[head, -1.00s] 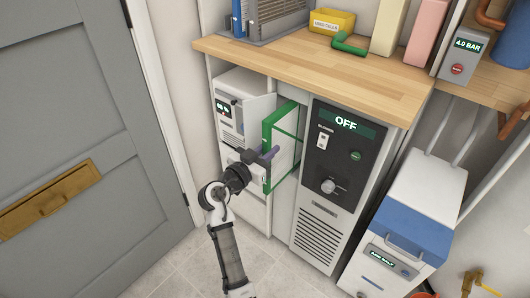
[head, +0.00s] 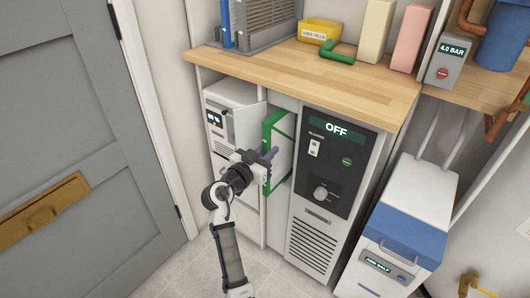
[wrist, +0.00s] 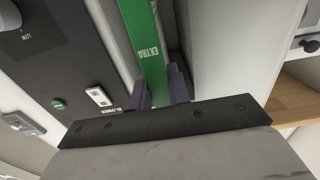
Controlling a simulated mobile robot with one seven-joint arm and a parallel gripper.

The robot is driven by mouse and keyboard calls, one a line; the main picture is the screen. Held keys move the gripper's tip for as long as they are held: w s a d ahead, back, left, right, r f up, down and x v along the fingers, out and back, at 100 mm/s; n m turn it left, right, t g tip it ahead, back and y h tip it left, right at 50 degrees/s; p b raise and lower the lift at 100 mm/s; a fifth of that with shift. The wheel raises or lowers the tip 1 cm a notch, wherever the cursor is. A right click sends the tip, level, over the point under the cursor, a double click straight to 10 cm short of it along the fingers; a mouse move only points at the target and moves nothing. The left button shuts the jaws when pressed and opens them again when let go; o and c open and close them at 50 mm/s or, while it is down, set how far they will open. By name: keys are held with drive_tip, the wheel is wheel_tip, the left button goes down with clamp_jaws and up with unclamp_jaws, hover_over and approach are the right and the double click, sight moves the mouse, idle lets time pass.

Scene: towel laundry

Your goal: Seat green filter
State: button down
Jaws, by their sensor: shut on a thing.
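The green filter (head: 267,135) is a flat upright panel with a green frame and a pale face. In the head view it stands partly inside the narrow slot between the white cabinet and the dark blower unit (head: 335,160), with its front edge sticking out. My gripper (head: 268,157) is shut on that front edge. The filter's rear part is hidden in the slot.
A white cabinet door (head: 250,125) stands open left of the filter. The wooden counter (head: 300,65) above holds a yellow bin (head: 318,32) and a green pipe piece (head: 338,50). The blower display reads "OFF". A blue-and-white bin (head: 400,235) stands at right.

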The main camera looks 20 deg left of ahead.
sight(282, 139)
drive_tip(key=shift+r+b+x, duration=0.1)
drive_tip(key=shift+b+x, duration=0.15)
drive_tip(key=shift+x, duration=0.6)
drive_tip(key=shift+r+b+x, duration=0.15)
drive_tip(key=shift+b+x, duration=0.05)
drive_tip(key=shift+x, duration=0.65)
drive_tip(key=shift+w+d+f, duration=0.2)
drive_tip(key=shift+w+f, duration=0.05)
drive_tip(key=shift+w, duration=0.35)
drive_tip(key=shift+w+d+f, duration=0.2)
drive_tip(key=shift+w+f, duration=0.05)
drive_tip(key=shift+w, duration=0.35)
drive_tip(key=shift+b+x, duration=0.35)
drive_tip(key=shift+x, duration=0.55)
drive_tip(key=shift+r, duration=0.2)
drive_tip(key=c, duration=1.3)
unclamp_jaws()
drive_tip(key=shift+o, duration=0.2)
drive_tip(key=shift+f, duration=0.1)
